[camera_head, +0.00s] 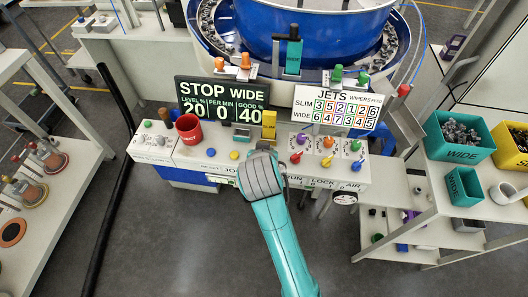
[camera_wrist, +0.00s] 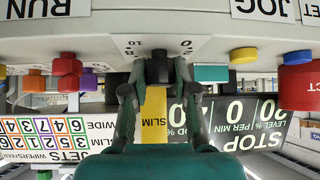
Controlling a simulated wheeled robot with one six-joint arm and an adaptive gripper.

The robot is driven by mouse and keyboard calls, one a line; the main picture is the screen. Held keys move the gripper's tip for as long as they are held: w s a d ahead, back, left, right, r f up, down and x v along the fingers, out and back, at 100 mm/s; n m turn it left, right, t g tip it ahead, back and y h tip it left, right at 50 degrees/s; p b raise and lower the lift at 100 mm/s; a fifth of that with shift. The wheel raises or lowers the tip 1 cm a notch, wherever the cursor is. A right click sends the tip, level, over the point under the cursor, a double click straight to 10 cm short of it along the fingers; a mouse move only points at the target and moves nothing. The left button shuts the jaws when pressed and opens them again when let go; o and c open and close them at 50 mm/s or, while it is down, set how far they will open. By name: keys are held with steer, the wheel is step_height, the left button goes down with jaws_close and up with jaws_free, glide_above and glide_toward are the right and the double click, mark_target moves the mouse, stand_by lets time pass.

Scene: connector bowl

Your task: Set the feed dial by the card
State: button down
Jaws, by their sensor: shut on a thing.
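The feed dial is a black knob (camera_wrist: 160,70) on the panel front, in the upside-down wrist view. My gripper (camera_wrist: 160,78) has a finger on each side and is shut on it. A white scale around it shows 0 and 10; its pointer mark cannot be made out. In the head view my wrist hides the dial. The white card (camera_head: 337,106) has JETS, WIPERS and FEED columns, with rows SLIM, reading about 3 5 2 1 2 6, and WIDE, reading about 6 4 7 3 4 5. The dark display (camera_head: 222,101) reads STOP, WIDE, level 20, per min 0, good 40.
A yellow block marked SLIM (camera_head: 269,124) stands behind my gripper. Colored knobs (camera_head: 327,143) are to the right. Teal and yellow bins (camera_head: 458,138) stand on the right-hand shelf. A blue bowl feeder (camera_head: 310,38) is behind.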

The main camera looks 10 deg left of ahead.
steer(key=m+h, duration=0.3)
steer(key=m, duration=0.1)
steer(key=shift+a+r+m+h, duration=0.1)
steer(key=shift+m+h, duration=0.2)
steer(key=m+g+h, duration=0.1)
steer(key=m, duration=0.1)
steer(key=m+g+h, duration=0.1)
steer(key=m+h, duration=0.1)
steer(key=m, duration=0.1)
steer(key=shift+w+g, duration=0.1)
steer(key=shift+g, duration=0.2)
steer(key=shift+m+h, duration=0.3)
steer(key=c, duration=0.9)
jaws_free()
